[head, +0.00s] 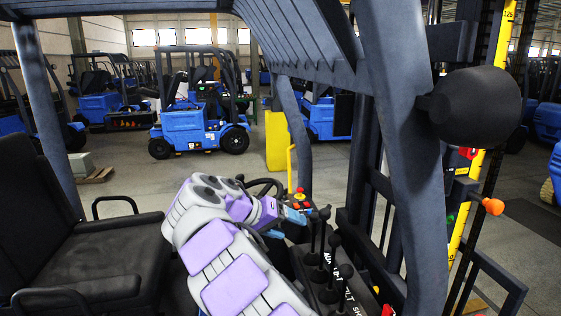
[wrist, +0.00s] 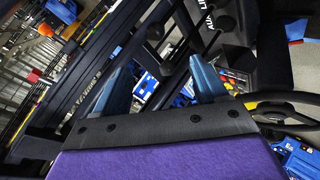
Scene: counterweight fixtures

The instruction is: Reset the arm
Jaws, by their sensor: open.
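My arm, purple and light grey, reaches into the cab of a forklift in the head view and is bent at the elbow. My gripper (wrist: 162,78) shows in the wrist view with two blue-grey fingers spread apart and nothing between them. In the head view, the arm's end is between the steering wheel (head: 265,184) and a row of black levers (head: 335,241). Dark lever rods and knobs lie beyond the fingers in the wrist view. I cannot tell whether a finger touches any of them.
A black seat (head: 75,230) is at the left. Dark cab posts (head: 400,150) and a round black headlamp-like part (head: 476,106) stand at the right. A panel with red and yellow buttons (head: 300,198) is beside the wheel. Blue forklifts (head: 198,120) stand behind on open grey floor.

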